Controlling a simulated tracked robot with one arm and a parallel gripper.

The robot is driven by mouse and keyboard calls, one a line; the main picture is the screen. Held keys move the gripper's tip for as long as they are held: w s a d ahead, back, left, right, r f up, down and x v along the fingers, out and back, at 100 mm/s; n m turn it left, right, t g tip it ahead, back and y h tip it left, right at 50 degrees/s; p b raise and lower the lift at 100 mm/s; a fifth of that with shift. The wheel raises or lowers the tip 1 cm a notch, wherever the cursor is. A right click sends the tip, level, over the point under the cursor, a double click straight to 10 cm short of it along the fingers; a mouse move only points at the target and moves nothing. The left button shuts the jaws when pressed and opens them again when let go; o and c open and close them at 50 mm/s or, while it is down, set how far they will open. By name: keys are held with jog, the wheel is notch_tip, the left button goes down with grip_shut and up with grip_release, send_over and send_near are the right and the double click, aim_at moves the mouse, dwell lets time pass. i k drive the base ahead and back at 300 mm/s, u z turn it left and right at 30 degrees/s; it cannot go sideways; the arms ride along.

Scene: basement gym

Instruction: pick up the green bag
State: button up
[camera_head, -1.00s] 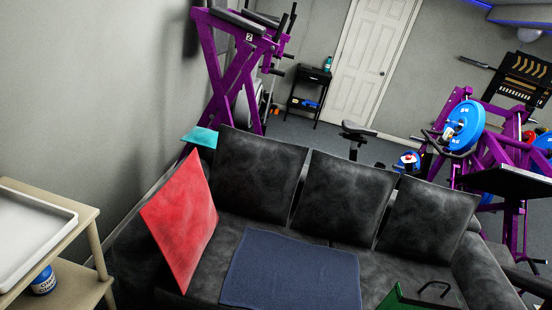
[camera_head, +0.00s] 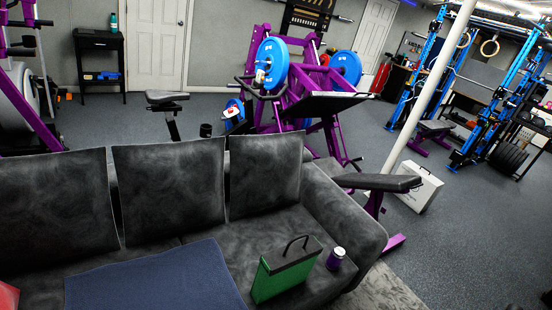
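The green bag (camera_head: 284,274) stands upright on the right seat of the dark grey sofa (camera_head: 345,212). It is box-shaped, with a dark top and a thin black handle arched above it. A small purple can (camera_head: 335,259) with a pale top stands just right of the bag, close to the sofa's right arm. My gripper is not in view, so I cannot see whether it is open or shut.
A blue towel (camera_head: 155,282) lies on the seat left of the bag. A red cushion (camera_head: 8,297) shows at the left edge. Purple gym machines (camera_head: 318,105) and a bench pad (camera_head: 378,182) stand behind the sofa. Open floor (camera_head: 470,235) lies at right.

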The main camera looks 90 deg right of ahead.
aim_at(281, 270)
jog(key=z, duration=0.2)
jog(key=i, duration=0.1)
jog(key=z, duration=2.15)
jog(key=k, duration=0.8)
jog(key=z, duration=0.2)
jog(key=i, duration=0.8)
jog(key=u, duration=0.2)
